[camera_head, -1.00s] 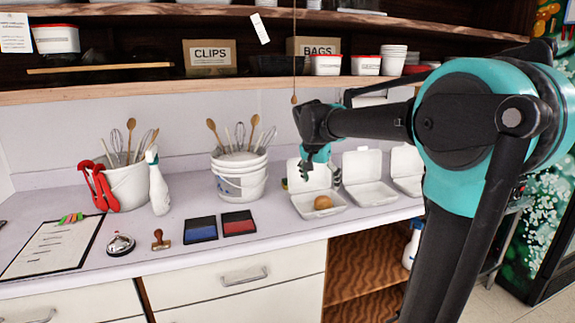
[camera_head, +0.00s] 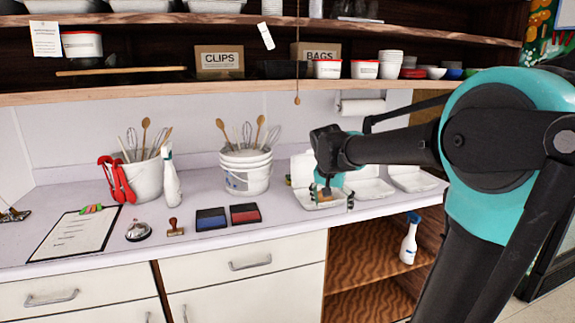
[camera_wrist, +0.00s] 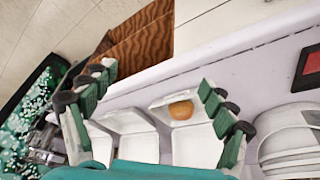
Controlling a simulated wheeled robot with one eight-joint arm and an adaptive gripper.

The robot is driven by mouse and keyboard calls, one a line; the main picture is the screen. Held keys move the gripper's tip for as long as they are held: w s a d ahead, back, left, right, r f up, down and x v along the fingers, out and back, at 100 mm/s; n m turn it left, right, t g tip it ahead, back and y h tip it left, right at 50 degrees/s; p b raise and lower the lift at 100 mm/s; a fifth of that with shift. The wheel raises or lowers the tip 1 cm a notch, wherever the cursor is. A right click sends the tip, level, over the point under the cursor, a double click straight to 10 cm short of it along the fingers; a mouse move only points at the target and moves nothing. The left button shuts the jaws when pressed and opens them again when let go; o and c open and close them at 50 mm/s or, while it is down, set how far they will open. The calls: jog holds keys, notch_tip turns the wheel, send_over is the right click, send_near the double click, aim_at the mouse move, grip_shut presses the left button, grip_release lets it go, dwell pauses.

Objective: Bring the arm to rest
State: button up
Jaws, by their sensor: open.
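My gripper (camera_head: 333,200) is at the front of the leftmost open white clamshell box (camera_head: 306,201) on the counter, low over it. In the wrist view my gripper (camera_wrist: 158,82) is open, its green and black fingers spread wide with nothing between the tips. A round brown food item (camera_wrist: 181,110) lies in the box beyond the fingers. In the head view my gripper partly hides the item and the box. My arm reaches in from the right, bent and raised.
Two more open clamshells (camera_head: 372,189) stand to the right. A stacked-bucket utensil holder (camera_head: 247,178) is left of the gripper, with ink pads (camera_head: 245,213) in front. A cord (camera_head: 297,60) hangs near the arm. Shelves run above; an open cubby (camera_head: 350,265) holds a spray bottle.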

jog(key=s+d+f+n+y, duration=0.1)
jog(key=s+d+f+n, duration=0.1)
jog(key=s+f, duration=0.7)
jog(key=s+d+f+n+y, duration=0.1)
jog(key=s+d+f+n, duration=0.1)
jog(key=s+f, duration=0.8)
jog(key=s+n, duration=0.1)
jog(key=s, duration=0.2)
jog(key=shift+d+f, duration=0.2)
jog(key=shift+d, duration=0.2)
